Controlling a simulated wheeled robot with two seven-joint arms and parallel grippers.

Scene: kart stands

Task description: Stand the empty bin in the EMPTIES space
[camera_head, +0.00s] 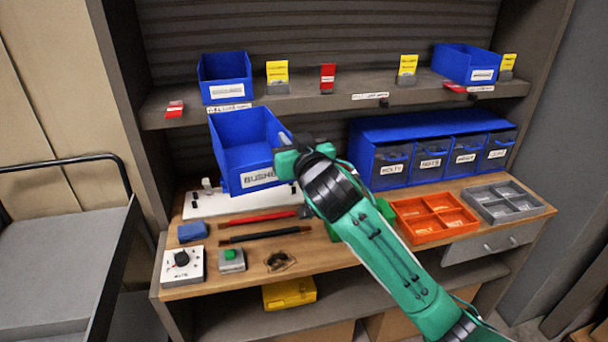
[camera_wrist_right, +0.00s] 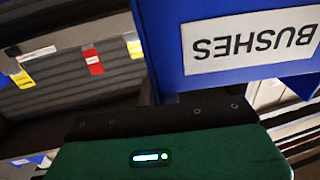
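A blue bin (camera_head: 243,135) labelled BUSHES hangs in the air above the workbench, in front of the upper shelf; its visible inside looks empty. My right gripper (camera_head: 288,150) is shut on its right side. In the right wrist view the bin (camera_wrist_right: 168,35) fills the top, its label upside down, beyond the green gripper body; the fingertips are hidden. I cannot read the small white shelf-edge labels, so I cannot tell which one marks EMPTIES. My left gripper is out of view.
The upper shelf (camera_head: 310,104) holds a blue bin (camera_head: 225,78) at left, another blue bin (camera_head: 465,64) at right, and yellow and red cards between. Below stand a blue drawer unit (camera_head: 378,145), an orange tray (camera_head: 432,218) and a grey tray (camera_head: 505,200). A cart (camera_head: 60,255) is left.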

